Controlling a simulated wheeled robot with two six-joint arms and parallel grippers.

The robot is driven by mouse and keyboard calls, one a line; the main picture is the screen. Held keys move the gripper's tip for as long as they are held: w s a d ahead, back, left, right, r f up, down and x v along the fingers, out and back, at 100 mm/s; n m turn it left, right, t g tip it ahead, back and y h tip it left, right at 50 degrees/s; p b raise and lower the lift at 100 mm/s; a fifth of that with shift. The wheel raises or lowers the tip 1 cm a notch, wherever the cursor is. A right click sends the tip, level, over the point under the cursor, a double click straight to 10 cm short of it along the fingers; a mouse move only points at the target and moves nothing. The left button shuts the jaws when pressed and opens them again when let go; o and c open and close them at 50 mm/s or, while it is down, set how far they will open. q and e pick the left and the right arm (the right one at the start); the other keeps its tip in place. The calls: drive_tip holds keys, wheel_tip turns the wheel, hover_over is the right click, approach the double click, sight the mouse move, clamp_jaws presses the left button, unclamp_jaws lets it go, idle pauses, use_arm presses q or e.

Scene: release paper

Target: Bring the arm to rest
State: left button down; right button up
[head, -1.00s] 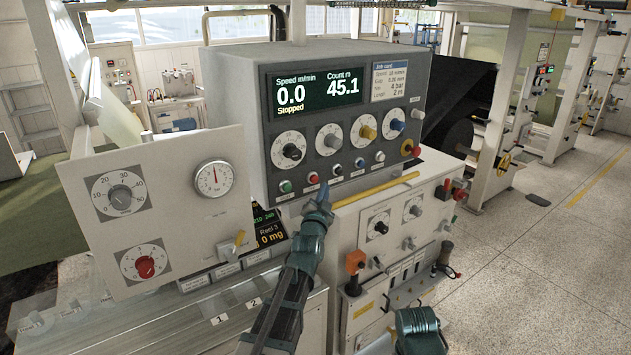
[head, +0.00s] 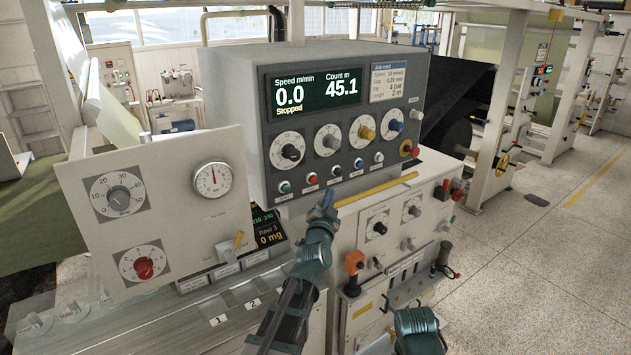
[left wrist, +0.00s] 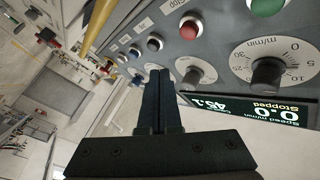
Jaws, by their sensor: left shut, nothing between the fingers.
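My left arm comes up from the bottom of the head view. Its gripper (head: 326,200) is in front of the lower edge of the grey control console (head: 236,110), below the row of buttons. In the left wrist view the two dark fingers (left wrist: 160,85) are together and hold nothing. The gripper appears apart from the console. A teal part of my right arm (head: 418,330) shows at the bottom right of the head view; its gripper is out of the picture.
A yellow bar (head: 375,190) runs close by the left gripper. A white panel with a gauge (head: 212,180) stands at the left. The lower cabinet (head: 400,235) has knobs and an orange-topped handle (head: 354,262). The floor (head: 560,270) at the right is clear.

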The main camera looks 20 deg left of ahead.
use_arm(q)
drive_tip(key=s+d+f+g+h+b, duration=0.2)
drive_tip(key=s+d+f+g+b, duration=0.25)
drive_tip(key=f, duration=0.45)
drive_tip(key=s+d+f+m+g+h+b, duration=0.1)
drive_tip(key=s+d+f+g, duration=0.2)
drive_tip(key=s+d+f, duration=0.5)
drive_tip(key=s+d+f+g+h+b, duration=0.25)
drive_tip(key=d+f+g, duration=0.2)
drive_tip(key=f, duration=0.65)
drive_tip(key=s+f+n+g+y+b, duration=0.1)
drive_tip(key=s+f+g, duration=0.3)
drive_tip(key=s, duration=0.5)
drive_tip(key=s+a+f+n+g+y+b, duration=0.1)
drive_tip(key=s+f+n+g+y+b, duration=0.1)
drive_tip(key=s+f, duration=0.4)
drive_tip(key=s+g+y+b, duration=0.1)
drive_tip(key=s+b, duration=0.1)
drive_tip(key=s, duration=0.2)
drive_tip(key=shift+s+f+g, duration=0.15)
drive_tip(key=shift+f+g, duration=0.1)
drive_tip(key=shift+g, duration=0.15)
